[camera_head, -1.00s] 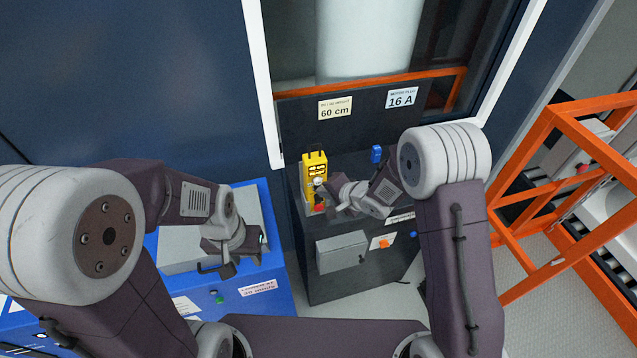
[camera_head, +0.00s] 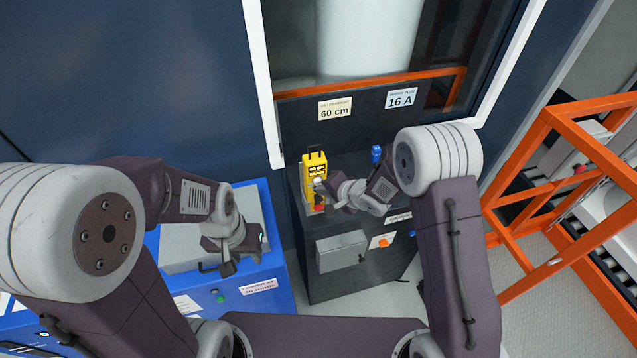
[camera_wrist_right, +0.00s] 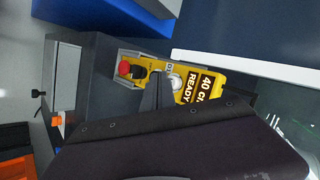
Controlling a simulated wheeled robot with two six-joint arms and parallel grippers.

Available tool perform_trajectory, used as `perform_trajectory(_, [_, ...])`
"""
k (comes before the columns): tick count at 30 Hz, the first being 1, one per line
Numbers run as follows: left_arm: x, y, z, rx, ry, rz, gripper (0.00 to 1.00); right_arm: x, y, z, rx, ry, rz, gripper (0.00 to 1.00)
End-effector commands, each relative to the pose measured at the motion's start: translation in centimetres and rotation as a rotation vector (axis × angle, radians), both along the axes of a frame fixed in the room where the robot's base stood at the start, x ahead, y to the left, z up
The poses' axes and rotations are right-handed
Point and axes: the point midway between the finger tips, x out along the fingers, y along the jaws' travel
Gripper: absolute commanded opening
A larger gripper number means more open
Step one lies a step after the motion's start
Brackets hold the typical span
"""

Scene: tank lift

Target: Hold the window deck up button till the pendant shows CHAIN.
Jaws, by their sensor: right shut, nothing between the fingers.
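The yellow pendant (camera_head: 314,163) stands upright at the left of the dark window deck (camera_head: 350,225). In the right wrist view the pendant (camera_wrist_right: 218,88) shows a display (camera_wrist_right: 200,92) reading "40 C…" and "READY", partly cut off by my gripper. Beside the display are a white round button (camera_wrist_right: 174,82), a dark button (camera_wrist_right: 139,73) and a red button (camera_wrist_right: 124,68). My right gripper (camera_head: 324,187) is shut and empty, its tip at the pendant's buttons beside the white one; I cannot tell whether it touches. My left gripper (camera_head: 228,266) hangs over the blue cabinet; its jaws are unclear.
A blue cabinet (camera_head: 262,295) stands left of the deck. A small blue object (camera_head: 376,154) sits on the deck. Signs read "60 cm" (camera_head: 335,109) and "16 A" (camera_head: 401,97). An orange frame (camera_head: 545,150) stands at the right.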

Motion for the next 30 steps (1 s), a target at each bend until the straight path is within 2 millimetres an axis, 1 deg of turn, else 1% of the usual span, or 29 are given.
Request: perform_trajectory(30, [0.0,0.0,1.0,0.000,0.000,0.000,0.36,1.0,0.3,0.0,0.000,0.000,0.000,0.00])
